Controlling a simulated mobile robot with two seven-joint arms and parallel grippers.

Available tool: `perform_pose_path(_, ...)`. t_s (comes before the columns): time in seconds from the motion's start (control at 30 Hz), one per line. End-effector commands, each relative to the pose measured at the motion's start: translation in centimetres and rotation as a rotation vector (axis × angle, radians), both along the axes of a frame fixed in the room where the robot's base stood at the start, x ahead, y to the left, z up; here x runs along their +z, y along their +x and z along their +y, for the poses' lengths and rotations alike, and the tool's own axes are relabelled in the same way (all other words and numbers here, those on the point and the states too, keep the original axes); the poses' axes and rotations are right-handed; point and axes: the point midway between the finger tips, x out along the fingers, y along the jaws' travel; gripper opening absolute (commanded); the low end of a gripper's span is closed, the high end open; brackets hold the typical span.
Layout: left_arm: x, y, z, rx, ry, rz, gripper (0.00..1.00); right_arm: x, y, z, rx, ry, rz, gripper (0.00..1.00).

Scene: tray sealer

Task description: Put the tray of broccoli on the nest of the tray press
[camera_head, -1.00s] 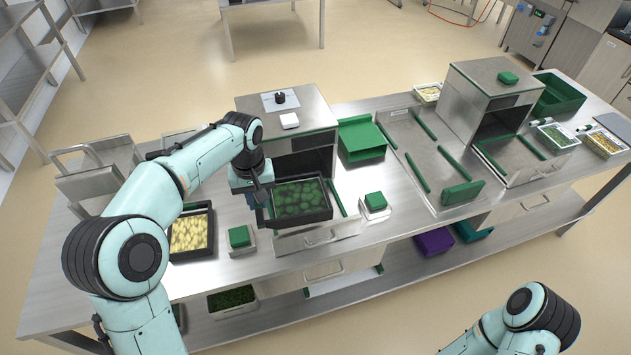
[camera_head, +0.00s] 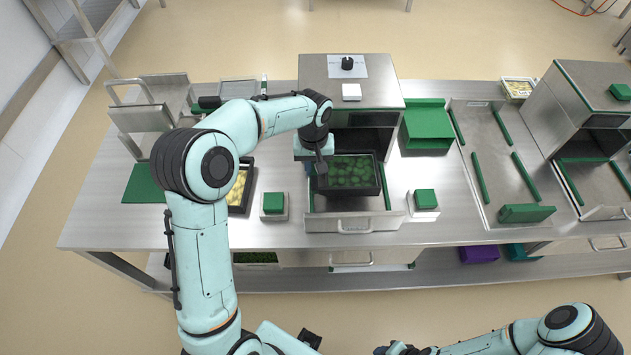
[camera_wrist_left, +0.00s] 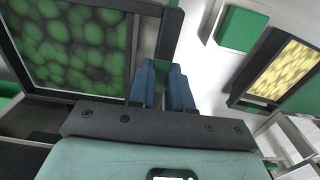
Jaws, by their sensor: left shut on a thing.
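The tray of broccoli (camera_head: 351,192) is black with green contents. It is level over the pulled-out drawer of the tray press (camera_head: 352,222), between its green side rails. I cannot tell whether it rests on the nest or hangs just above it; the tray hides the nest. My left gripper (camera_head: 322,172) is at the tray's left side, shut on its wall. In the left wrist view, the blue fingers (camera_wrist_left: 166,88) are at the black tray wall (camera_wrist_left: 127,50). Only the end of my right arm shows at the bottom edge of the head view; its jaws cannot be made out.
The press housing (camera_head: 350,80) stands behind the drawer. Small green-topped blocks flank the drawer, on the left (camera_head: 273,203) and right (camera_head: 425,200). A black tray with yellow contents (camera_head: 237,210) is on the left, a green bin (camera_head: 427,125) on the right. Bare steel lies in front.

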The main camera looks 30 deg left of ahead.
Motion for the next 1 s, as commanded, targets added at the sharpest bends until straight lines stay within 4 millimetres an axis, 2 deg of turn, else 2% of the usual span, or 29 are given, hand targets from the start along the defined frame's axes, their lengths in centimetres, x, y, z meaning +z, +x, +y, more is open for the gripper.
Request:
perform_pose_path(0.1,-1.9,0.0,0.0,0.001,0.0,0.0,0.0,-0.2,-0.1,0.0,0.0,0.0,0.001,0.43)
perform_pose_path(0.33,-3.5,0.0,0.0,0.0,0.0,-0.001,0.0,-0.2,-0.1,0.0,0.0,0.0,0.001,0.43)
perform_pose_path(0.57,-6.8,0.0,0.0,0.0,0.0,0.0,0.0,-0.4,-0.3,0.0,0.0,0.0,0.002,0.43)
perform_pose_path(0.97,-7.4,0.0,0.0,0.0,0.0,-0.002,0.0,-0.7,-0.5,0.0,0.001,0.0,0.005,0.43)
perform_pose_path(1.0,-7.4,0.0,0.0,0.0,0.001,-0.001,0.28,-0.7,-0.5,0.0,0.001,-0.001,0.005,0.43)
